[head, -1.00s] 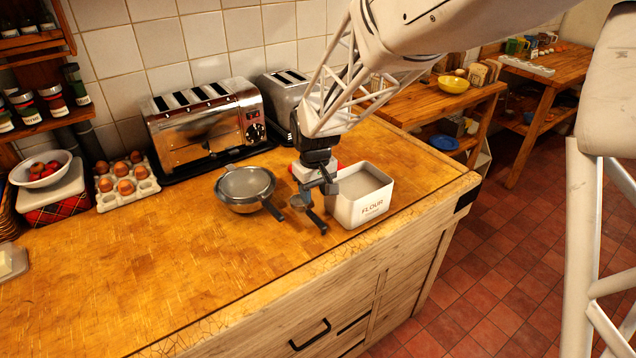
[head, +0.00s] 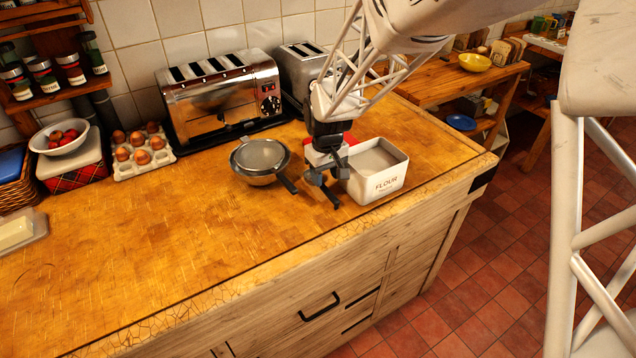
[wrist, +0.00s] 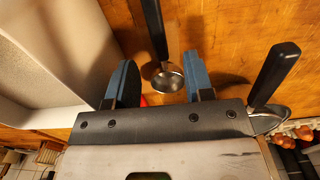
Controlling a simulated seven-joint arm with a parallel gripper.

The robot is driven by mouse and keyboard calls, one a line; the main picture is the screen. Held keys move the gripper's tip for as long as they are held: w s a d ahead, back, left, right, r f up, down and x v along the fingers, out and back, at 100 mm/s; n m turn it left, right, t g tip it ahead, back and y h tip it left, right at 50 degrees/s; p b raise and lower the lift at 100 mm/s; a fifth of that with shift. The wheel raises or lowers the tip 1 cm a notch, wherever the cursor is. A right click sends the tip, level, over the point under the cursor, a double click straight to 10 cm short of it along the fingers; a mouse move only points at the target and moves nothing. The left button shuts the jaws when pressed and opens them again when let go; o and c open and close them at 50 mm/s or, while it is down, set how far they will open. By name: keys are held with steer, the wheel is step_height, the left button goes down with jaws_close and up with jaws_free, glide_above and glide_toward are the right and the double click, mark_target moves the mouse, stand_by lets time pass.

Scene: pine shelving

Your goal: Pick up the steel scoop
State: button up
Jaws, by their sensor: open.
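The steel scoop, with a small round bowl and black handle, lies on the wooden worktop; its handle (head: 331,195) shows below my gripper (head: 329,175) in the head view, where its bowl is hidden. In the wrist view the scoop's bowl (wrist: 169,82) appears between the two blue fingers of my gripper (wrist: 165,74), with the handle running away past the fingertips. The fingers are open and apart from each other, and nothing is held. I cannot tell how high the fingers are above the scoop.
A white flour tin (head: 388,183) stands close to the right of my gripper. A steel sieve (head: 262,156) sits just left, its black handle (head: 287,183) pointing toward the scoop. A toaster (head: 222,98) and egg tray (head: 146,163) stand behind. The worktop's front left is clear.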

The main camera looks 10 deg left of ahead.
mark_target(327, 189)
steer(key=shift+s+d+f, duration=0.15)
steer(key=shift+f, duration=2.45)
jaws_close()
